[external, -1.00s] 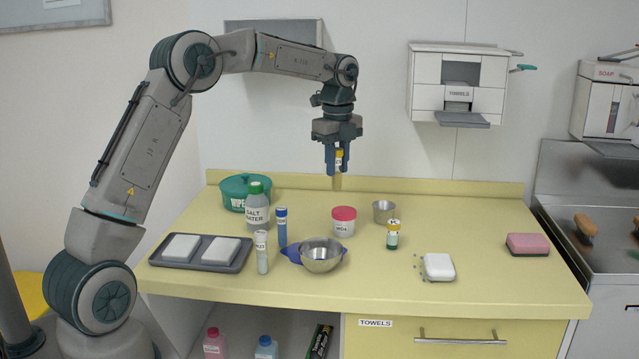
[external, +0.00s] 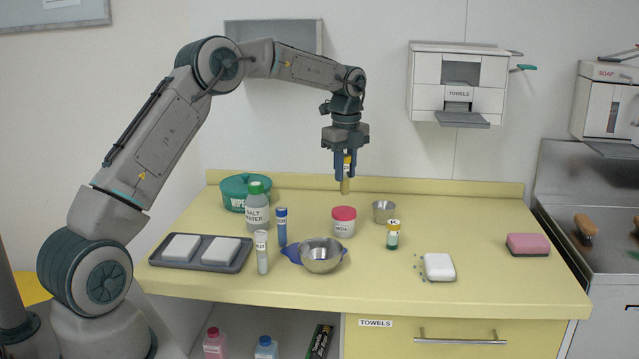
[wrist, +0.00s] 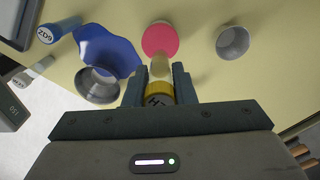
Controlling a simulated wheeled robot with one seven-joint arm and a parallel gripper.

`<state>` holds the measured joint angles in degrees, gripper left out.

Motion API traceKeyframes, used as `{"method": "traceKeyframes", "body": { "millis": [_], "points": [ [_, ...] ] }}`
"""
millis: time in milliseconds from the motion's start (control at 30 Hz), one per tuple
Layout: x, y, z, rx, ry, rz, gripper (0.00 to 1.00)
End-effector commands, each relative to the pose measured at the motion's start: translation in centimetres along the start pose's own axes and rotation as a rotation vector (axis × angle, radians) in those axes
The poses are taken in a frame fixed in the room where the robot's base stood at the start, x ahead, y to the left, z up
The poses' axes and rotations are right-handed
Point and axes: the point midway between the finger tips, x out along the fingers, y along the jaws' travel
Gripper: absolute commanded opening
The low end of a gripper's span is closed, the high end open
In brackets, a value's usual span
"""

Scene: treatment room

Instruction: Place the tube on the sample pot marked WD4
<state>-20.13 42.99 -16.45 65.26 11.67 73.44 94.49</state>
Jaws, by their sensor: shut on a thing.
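My gripper (external: 345,165) is shut on the tube (external: 346,185), a pale yellow tube with a yellow cap, held upright above the bench. In the wrist view the tube (wrist: 160,68) sits between the fingers of my gripper (wrist: 158,85), cap toward the camera. The sample pot (external: 342,229) is white with a pink lid and stands on the bench below the tube. Its label seems to read WD4, but is small. In the wrist view the pot's pink lid (wrist: 160,39) shows just beyond the tube's far end. Tube and pot are apart.
A blue tube (external: 282,228), a white tube (external: 262,252) and a salt water bottle (external: 257,212) stand left.

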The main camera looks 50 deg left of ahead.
Motion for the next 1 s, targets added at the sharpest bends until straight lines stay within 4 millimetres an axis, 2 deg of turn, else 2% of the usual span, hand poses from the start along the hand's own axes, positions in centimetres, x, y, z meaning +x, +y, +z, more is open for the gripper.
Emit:
{"method": "traceKeyframes", "body": {
  "millis": [333, 733, 767, 800, 833, 1000],
  "points": [
    [3.9, 0.0, 0.1, 0.001, 0.001, 0.002, 0.02],
    [4.5, 0.0, 0.1, 0.001, 0.000, 0.001, 0.02],
    [4.5, -0.1, 0.1, 0.001, 0.000, 0.000, 0.29],
    [4.5, -0.1, 0.1, 0.001, 0.000, 0.000, 0.40],
    [4.5, 0.0, 0.1, 0.000, 0.000, 0.000, 0.45],
    [4.4, 0.0, 0.1, 0.000, 0.000, 0.000, 0.45]
  ]
}}
